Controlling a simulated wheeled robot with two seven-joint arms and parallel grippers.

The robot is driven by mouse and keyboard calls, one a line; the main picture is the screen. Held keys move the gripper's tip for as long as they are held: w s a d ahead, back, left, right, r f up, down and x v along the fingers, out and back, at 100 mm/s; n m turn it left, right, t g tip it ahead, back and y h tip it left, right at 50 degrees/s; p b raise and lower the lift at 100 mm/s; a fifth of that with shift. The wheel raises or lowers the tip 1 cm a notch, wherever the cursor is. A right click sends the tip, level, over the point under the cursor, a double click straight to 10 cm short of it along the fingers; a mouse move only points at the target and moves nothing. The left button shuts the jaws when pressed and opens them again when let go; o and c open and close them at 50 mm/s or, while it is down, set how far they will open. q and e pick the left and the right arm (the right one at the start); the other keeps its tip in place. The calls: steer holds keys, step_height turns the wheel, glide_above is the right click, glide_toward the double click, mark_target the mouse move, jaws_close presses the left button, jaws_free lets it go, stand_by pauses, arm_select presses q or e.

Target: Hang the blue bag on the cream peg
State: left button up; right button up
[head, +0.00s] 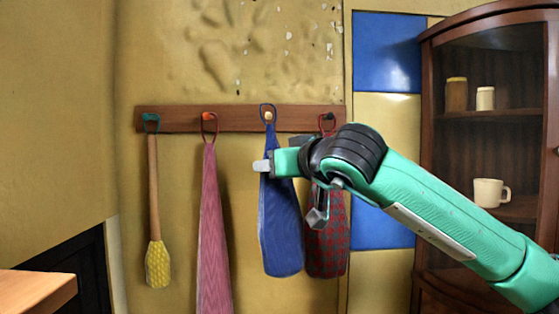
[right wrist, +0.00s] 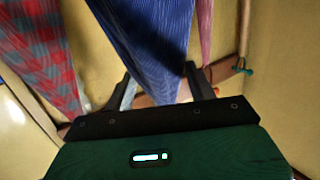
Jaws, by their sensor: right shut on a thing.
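The blue bag (head: 279,225) hangs down in front of the wall, tilted a little, its bottom toward the right. Its blue loop (head: 268,106) shows around the cream peg (head: 269,116) in the head view; how far it sits over the peg in depth I cannot tell. My right gripper (head: 263,166) is at the bag's upper part, below the peg rail, and is shut on the bag. In the right wrist view the bag (right wrist: 150,40) runs between the two fingers (right wrist: 163,92). My left gripper is not in view.
The wooden peg rail (head: 180,118) also holds a yellow brush (head: 158,265) at left, a pink towel (head: 214,220), and a red-grey plaid cloth (head: 326,245) close at right. A glass cabinet (head: 480,150) stands right; a wooden surface edge (head: 35,290) is lower left.

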steer(key=shift+w+p, duration=1.2)
steer(key=shift+w, duration=0.35)
steer(key=shift+w+f+b, duration=0.65)
steer(key=shift+f+b, duration=0.1)
steer(key=o, duration=1.1)
steer(key=shift+s+d, duration=0.1)
